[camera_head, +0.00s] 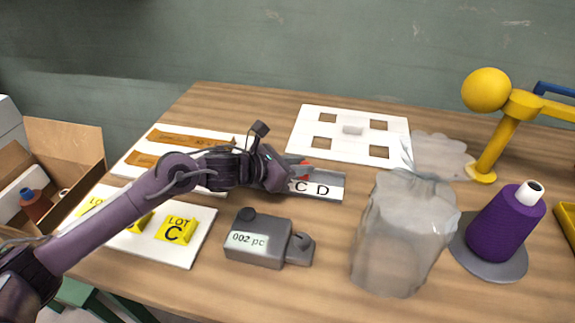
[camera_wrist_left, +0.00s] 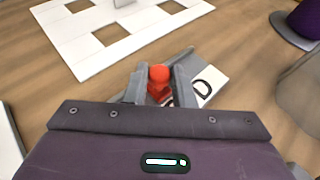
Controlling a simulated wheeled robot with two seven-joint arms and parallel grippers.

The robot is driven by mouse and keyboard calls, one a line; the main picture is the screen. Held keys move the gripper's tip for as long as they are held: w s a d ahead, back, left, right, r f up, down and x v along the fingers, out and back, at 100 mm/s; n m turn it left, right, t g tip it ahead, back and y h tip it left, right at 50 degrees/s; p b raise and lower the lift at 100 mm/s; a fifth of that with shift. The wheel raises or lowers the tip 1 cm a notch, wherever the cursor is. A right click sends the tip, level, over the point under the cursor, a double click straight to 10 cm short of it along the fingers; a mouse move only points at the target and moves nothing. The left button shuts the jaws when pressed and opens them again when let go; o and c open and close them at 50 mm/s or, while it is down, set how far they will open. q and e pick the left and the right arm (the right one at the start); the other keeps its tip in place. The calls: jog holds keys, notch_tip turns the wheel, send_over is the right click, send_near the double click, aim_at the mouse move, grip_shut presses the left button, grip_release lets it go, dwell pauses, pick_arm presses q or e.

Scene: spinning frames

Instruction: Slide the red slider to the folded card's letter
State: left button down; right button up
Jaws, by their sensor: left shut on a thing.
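The red slider (camera_wrist_left: 158,82) stands between the two fingers of my left gripper (camera_wrist_left: 158,90), which is shut on it. The slider's grey rail with a white letter strip (camera_head: 333,189) lies on the table; C and D show, and my gripper hides the strip's left part. In the wrist view only D shows clearly, right of the slider. My right gripper is not in view.
A grey counter device (camera_head: 262,240) reading 002 pc stands in front of the rail. A white board with square holes (camera_head: 350,108) lies behind. A cloudy plastic bag (camera_head: 395,245), a purple thread cone (camera_head: 507,225) and a yellow lamp-like stand (camera_head: 497,140) are to the right.

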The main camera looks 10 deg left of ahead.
pick_arm(q)
jog(key=c, duration=1.3)
grip_release()
jog(key=shift+o, duration=0.2)
jog(key=v, duration=0.6)
jog(key=shift+s+a+b, duration=0.15)
jog(key=shift+a+b, duration=0.15)
jog(key=shift+b, duration=0.05)
jog(key=shift+s+a+r, duration=0.3)
jog(key=shift+s+a, duration=0.05)
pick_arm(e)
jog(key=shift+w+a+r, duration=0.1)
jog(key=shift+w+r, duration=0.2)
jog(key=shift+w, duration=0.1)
